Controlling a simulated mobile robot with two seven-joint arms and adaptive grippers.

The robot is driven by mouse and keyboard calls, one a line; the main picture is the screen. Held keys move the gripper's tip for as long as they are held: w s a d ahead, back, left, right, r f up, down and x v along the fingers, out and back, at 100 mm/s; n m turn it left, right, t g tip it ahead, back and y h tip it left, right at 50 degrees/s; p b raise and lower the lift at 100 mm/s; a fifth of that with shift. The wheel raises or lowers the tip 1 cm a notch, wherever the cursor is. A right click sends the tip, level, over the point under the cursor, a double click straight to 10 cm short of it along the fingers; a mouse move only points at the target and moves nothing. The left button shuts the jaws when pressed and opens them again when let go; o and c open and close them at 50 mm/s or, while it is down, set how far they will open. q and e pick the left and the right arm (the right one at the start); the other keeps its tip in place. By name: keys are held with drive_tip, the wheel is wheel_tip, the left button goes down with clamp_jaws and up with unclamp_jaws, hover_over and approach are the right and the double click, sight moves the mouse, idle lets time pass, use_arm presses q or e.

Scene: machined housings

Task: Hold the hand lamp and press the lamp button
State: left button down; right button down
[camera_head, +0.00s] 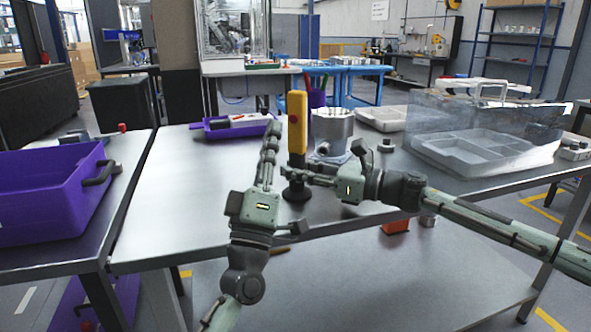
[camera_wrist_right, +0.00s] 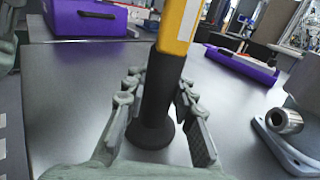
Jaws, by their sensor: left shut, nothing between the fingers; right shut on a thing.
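The hand lamp (camera_head: 298,140) has a yellow upper body and a black lower handle with a wide black foot, and stands upright on the metal table. A small red button (camera_head: 293,119) shows on its yellow side. My right gripper (camera_head: 292,172) is shut on the black handle; the right wrist view shows the lamp (camera_wrist_right: 158,90) between its fingers (camera_wrist_right: 157,95). My left gripper (camera_head: 271,127) is shut and empty, its fingertips just left of the yellow body at about the button's height. Whether they touch the lamp I cannot tell.
A grey metal housing (camera_head: 332,126) stands behind the lamp. A purple tray (camera_head: 218,133) lies at the back of the table, and a clear-walled box with a compartment tray (camera_head: 470,155) stands right. A purple bin (camera_head: 48,205) is on the left table. The table's front left is clear.

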use_arm(q)
drive_tip(key=shift+s+a, duration=0.35)
drive_tip(key=shift+s, duration=0.3)
use_arm(e)
drive_tip(key=c, duration=1.2)
unclamp_jaws()
